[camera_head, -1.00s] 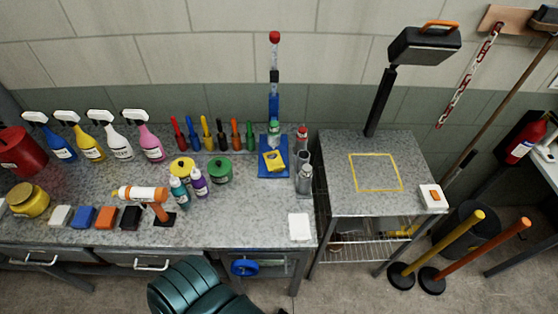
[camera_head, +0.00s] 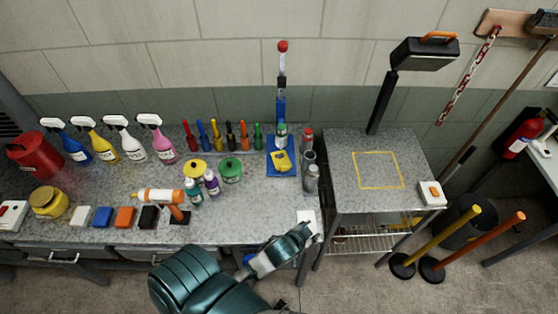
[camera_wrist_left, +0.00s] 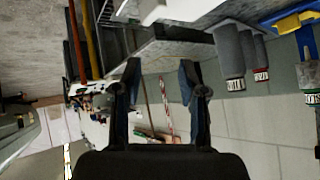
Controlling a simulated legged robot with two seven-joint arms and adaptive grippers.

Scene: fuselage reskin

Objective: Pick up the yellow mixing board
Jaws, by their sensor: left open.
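A small yellow piece (camera_head: 281,161) lies on a blue base on the bench. Another yellow piece (camera_head: 405,223) shows partly on the wire shelf under the side table; I cannot tell which of them, if either, is the mixing board. My right gripper is not in view.
Spray bottles, jars and coloured tools crowd the bench (camera_head: 230,228). Metal cylinders (camera_head: 311,178) stand near its right edge. Yellow and orange poles (camera_head: 450,242) stand on the floor at right.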

